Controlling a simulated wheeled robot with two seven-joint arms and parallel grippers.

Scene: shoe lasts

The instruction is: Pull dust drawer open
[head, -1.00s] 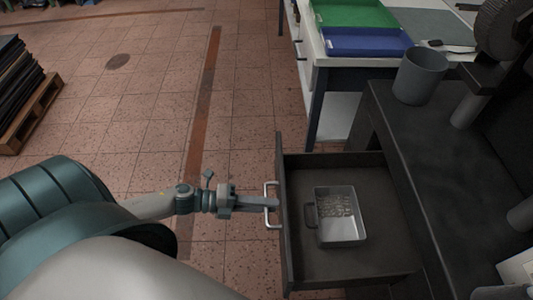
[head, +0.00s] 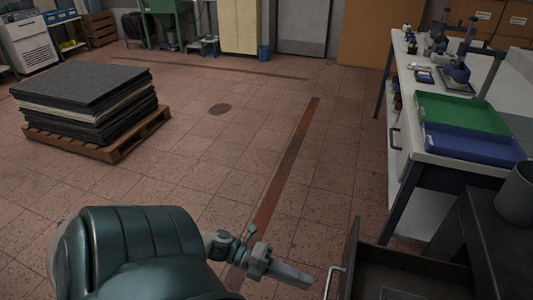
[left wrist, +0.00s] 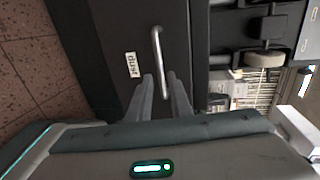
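The dust drawer (head: 394,277) stands pulled out of the dark bench, in the lower right of the head view. Its front carries a pale bar handle (head: 331,284). The left wrist view shows the dark drawer front (left wrist: 98,62), its "Dust" label (left wrist: 131,65) and the handle (left wrist: 156,50). My left gripper (head: 308,279) is just left of the handle, with a small gap between them. In the left wrist view its two fingers (left wrist: 160,76) are apart, facing the handle, and hold nothing. The drawer's near part is cut off by the frame. My right gripper is out of view.
The dark bench (head: 478,235) is right of the drawer, with a grey cup (head: 516,193) on it. Behind is a white table (head: 411,148) with green (head: 460,112) and blue (head: 470,145) trays. A loaded pallet (head: 105,151) stands left. Floor is clear between.

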